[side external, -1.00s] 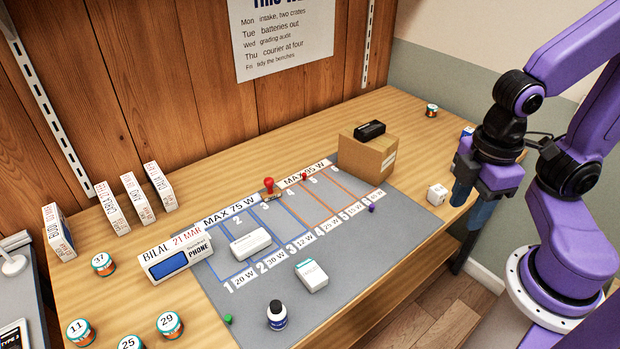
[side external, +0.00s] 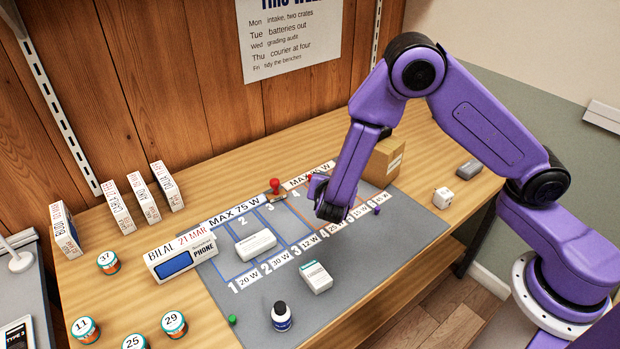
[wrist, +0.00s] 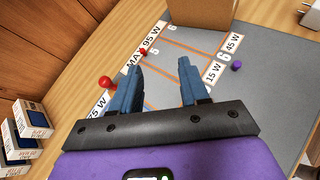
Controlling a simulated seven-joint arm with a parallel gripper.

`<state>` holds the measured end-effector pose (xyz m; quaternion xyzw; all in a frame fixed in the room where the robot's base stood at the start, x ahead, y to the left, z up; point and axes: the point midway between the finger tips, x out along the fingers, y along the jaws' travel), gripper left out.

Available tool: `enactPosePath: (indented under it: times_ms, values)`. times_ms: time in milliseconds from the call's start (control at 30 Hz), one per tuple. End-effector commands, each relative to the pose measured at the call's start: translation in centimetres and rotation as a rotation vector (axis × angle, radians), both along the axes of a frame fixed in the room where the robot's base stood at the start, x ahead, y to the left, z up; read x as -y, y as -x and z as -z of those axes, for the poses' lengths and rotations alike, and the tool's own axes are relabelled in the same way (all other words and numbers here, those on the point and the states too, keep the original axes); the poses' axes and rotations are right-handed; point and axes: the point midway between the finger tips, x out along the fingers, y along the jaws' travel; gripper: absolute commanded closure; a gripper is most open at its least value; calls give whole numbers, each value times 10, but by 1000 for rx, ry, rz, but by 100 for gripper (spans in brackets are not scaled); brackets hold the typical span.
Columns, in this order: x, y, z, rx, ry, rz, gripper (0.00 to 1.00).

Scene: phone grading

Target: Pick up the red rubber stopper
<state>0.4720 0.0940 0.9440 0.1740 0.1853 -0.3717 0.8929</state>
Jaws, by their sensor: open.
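The small red rubber stopper (side external: 309,177) sits on the mat's MAX 95 W strip, just left of my wrist in the side view. In the wrist view the stopper (wrist: 142,51) shows just beyond the left fingertip. My gripper (wrist: 160,65) is open and empty, its two blue fingers apart above the orange-lined part of the mat. In the side view my arm hides most of the fingers. A larger red-knobbed stamp (side external: 275,186) stands left of the stopper; its knob (wrist: 106,83) is left of the fingers in the wrist view.
A cardboard box (side external: 385,160) stands behind my wrist. A purple stopper (side external: 377,211) and a white die (side external: 443,197) lie to the right. A white charger (side external: 256,244), a white box (side external: 316,277) and a dark bottle (side external: 281,316) are on the mat (side external: 350,275). Its front right is clear.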

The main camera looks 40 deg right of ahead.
Motion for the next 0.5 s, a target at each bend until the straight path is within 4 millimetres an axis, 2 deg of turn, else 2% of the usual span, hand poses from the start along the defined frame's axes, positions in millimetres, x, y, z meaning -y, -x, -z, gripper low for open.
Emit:
enactPosePath:
  times_ms: [33, 200, 367, 500]
  values:
    - [-5, -9, 15, -12, 49, -52, 55]
    - [-17, -31, 48, -31, 153, -194, 55]
    - [-22, -39, 62, -40, 191, -254, 55]
    - [-16, -49, 69, -40, 195, -261, 55]
